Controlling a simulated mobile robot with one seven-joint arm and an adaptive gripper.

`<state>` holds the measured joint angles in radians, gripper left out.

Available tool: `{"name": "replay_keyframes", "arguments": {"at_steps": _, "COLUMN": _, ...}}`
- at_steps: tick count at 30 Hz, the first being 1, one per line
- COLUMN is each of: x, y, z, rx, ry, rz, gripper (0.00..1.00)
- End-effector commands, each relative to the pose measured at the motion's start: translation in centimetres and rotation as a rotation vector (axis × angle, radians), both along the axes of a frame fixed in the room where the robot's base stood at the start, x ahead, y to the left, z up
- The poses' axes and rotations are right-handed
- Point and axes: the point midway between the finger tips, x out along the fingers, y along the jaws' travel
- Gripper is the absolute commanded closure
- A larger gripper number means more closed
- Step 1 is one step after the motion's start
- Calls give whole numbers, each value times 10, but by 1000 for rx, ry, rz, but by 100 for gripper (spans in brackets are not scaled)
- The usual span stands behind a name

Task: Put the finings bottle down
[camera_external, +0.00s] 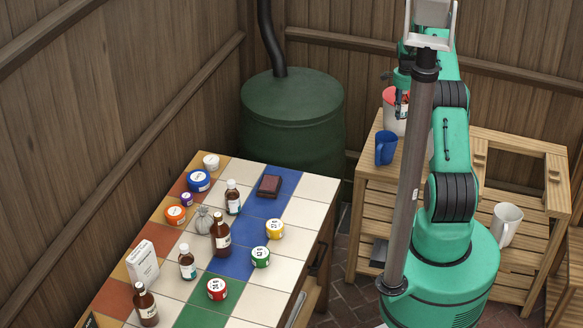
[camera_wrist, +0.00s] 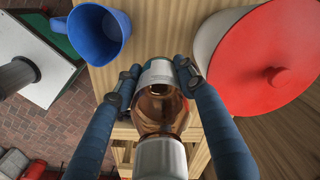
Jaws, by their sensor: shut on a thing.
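My gripper (camera_wrist: 157,76) is shut on a brown glass bottle (camera_wrist: 160,108) with a white cap and a pale label, the finings bottle by the task. In the wrist view its two blue fingers press on either side of the bottle, near the label. The label's print is too small to read. The bottle is over the slatted wooden bench (camera_wrist: 184,20); I cannot tell whether its base touches the wood. In the external view my gripper (camera_external: 402,101) is at the bench's back left, in front of the red-lidded tub, and the bottle is mostly hidden.
The blue jug (camera_wrist: 98,33) stands left of the bottle, and the white tub with a red lid (camera_wrist: 272,65) stands close on the right. A white mug (camera_external: 506,222) is at the bench's right. The tiled table (camera_external: 262,306) carries several bottles and tubs.

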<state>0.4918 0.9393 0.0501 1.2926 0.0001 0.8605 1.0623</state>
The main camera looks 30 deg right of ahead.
Motion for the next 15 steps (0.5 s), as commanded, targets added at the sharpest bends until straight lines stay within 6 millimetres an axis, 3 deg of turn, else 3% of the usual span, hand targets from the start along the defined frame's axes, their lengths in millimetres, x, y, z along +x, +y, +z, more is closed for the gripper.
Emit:
{"name": "replay_keyframes", "arguments": {"at_steps": 1, "x": 0, "y": -10, "z": -1, "rx": -1, "ry": -1, "rz": -21, "gripper": 95}}
{"name": "replay_keyframes", "arguments": {"at_steps": 9, "x": -1, "y": -7, "z": -44, "rx": 0, "ry": 1, "rz": -18, "gripper": 95}}
{"name": "replay_keyframes", "arguments": {"at_steps": 15, "x": 0, "y": -8, "z": -56, "rx": -1, "ry": -2, "rz": -17, "gripper": 95}}
